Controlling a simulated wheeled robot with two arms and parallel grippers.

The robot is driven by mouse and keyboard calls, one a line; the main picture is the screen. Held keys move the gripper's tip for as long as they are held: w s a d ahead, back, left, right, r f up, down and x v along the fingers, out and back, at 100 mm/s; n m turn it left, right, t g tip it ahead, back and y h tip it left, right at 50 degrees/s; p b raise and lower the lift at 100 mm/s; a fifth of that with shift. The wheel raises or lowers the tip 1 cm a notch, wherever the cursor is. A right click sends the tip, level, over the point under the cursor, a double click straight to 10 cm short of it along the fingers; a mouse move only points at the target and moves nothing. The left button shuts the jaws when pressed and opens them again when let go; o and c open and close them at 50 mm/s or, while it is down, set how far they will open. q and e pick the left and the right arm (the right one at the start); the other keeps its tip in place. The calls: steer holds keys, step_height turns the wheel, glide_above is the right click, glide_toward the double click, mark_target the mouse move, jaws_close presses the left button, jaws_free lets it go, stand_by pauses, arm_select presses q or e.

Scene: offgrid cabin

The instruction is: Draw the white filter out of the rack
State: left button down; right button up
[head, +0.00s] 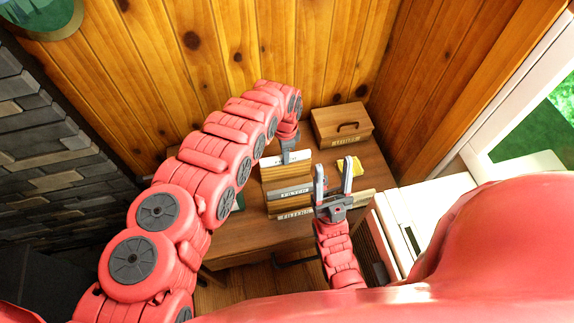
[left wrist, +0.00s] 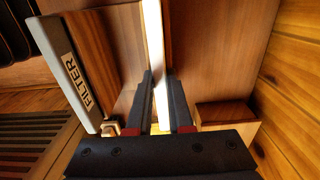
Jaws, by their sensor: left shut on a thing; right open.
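The white filter (head: 301,157) shows in the head view as a pale strip at the back of the wooden rack (head: 312,209). My left gripper (head: 287,157) comes down on it from above and is shut on it. In the left wrist view the white filter (left wrist: 153,40) is a thin bright edge between the fingertips of my left gripper (left wrist: 160,95). A grey filter (head: 292,191) marked FILTER stands in front of it, and also shows in the left wrist view (left wrist: 70,75). My right gripper (head: 335,180) is open and empty, right of the grey filter, fingers pointing up.
A wooden box (head: 342,126) with a dark handle stands at the back right of the desk (head: 240,231). A yellow item (head: 357,163) lies in front of it. A plank wall is close behind, and a window is at the right. Bare desk shows at the front left.

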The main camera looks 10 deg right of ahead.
arm_select(q)
steer(key=shift+r+p, duration=0.4)
steer(key=shift+r, duration=0.3)
stand_by(0.6)
step_height(320, 180, up, 11)
steer(key=p, duration=0.6)
steer(key=shift+f, duration=0.2)
stand_by(0.9)
steer(key=shift+w, duration=0.1)
